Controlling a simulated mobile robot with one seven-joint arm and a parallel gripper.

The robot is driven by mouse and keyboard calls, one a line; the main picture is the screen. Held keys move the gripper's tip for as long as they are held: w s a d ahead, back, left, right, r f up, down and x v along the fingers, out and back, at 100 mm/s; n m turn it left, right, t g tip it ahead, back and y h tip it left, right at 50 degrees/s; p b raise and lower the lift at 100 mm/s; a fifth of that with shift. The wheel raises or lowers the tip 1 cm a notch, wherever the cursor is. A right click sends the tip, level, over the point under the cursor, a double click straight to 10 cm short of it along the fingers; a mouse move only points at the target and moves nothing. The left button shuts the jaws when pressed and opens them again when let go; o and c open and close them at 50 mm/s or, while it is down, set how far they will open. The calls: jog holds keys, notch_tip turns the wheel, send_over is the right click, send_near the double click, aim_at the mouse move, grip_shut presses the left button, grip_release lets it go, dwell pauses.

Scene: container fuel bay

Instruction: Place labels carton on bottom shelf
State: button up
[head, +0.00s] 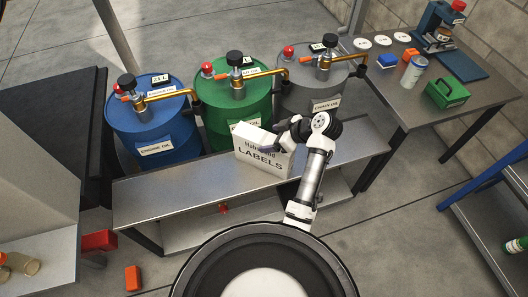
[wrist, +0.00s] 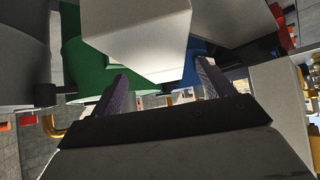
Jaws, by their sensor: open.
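The white labels carton (head: 262,158) stands on the metal bench top in the head view, its printed face toward me. In the wrist view the carton (wrist: 140,35) fills the upper middle, just beyond my fingers. My gripper (wrist: 163,74) is open, with one finger on each side of the carton's near end. In the head view my gripper (head: 279,141) is at the carton's upper right, partly hidden by my wrist. I cannot tell whether the fingers touch it. The bench's bottom shelf (head: 195,237) shows below the top, partly covered by my base.
Blue (head: 150,128), green (head: 236,100) and grey (head: 312,95) oil drums with pump taps stand close behind the bench. A side table (head: 440,100) at the right holds a green box and a can. The bench top's left part is clear.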

aim_at(266, 138)
jog(key=p+x, duration=0.1)
jog(key=x, duration=0.3)
jog(key=shift+a, duration=0.2)
jog(key=shift+w, duration=0.1)
grip_shut()
